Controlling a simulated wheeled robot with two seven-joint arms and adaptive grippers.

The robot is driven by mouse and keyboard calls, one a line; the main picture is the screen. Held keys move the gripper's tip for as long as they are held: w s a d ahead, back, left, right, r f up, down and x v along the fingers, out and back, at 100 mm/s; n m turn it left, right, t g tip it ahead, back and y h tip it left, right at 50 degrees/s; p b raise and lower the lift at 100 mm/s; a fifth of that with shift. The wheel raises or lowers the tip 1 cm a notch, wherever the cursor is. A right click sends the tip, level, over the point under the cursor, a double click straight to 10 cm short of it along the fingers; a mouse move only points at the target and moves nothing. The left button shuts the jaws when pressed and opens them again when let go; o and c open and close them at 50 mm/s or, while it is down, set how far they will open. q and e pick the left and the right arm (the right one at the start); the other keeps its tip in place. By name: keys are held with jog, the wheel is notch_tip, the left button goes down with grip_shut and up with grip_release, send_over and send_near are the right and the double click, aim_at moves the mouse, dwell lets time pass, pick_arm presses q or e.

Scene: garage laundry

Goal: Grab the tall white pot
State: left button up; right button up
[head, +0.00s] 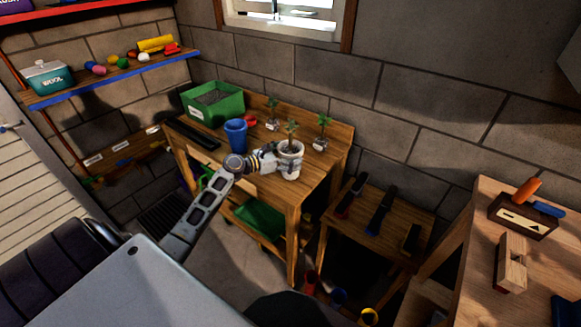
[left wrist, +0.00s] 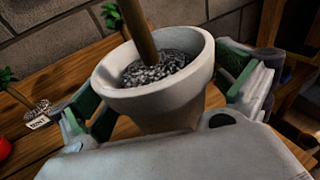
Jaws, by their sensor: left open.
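The tall white pot (head: 290,161) stands upright on the wooden potting bench (head: 250,178), with a green plant growing from it. In the left wrist view the pot (left wrist: 160,100) fills the middle, with a brown stem and grey gravel inside. My left gripper (head: 284,163) is at the pot, its arm reaching in from the lower left. In the left wrist view the fingers of my left gripper (left wrist: 165,105) are spread, one on each side of the pot. Whether either finger touches the pot I cannot tell. My right gripper is not in view.
A blue pot (head: 236,136) stands left of the white pot, and a green planter box (head: 213,104) is behind it. Small labelled seedlings (head: 320,140) stand at the back right of the bench. A lower wooden table (head: 365,225) with dark tools is to the right.

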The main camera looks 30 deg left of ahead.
aim_at(291, 132)
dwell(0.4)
pick_arm(q)
jog(key=c, duration=1.5)
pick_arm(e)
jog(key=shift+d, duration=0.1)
pick_arm(q)
jog(key=shift+o, duration=0.2)
jog(key=shift+r, duration=0.1)
notch_tip(291, 132, up, 8)
jog(key=shift+r+p, duration=0.25)
jog(key=shift+p, duration=0.6)
jog(key=shift+r, duration=0.7)
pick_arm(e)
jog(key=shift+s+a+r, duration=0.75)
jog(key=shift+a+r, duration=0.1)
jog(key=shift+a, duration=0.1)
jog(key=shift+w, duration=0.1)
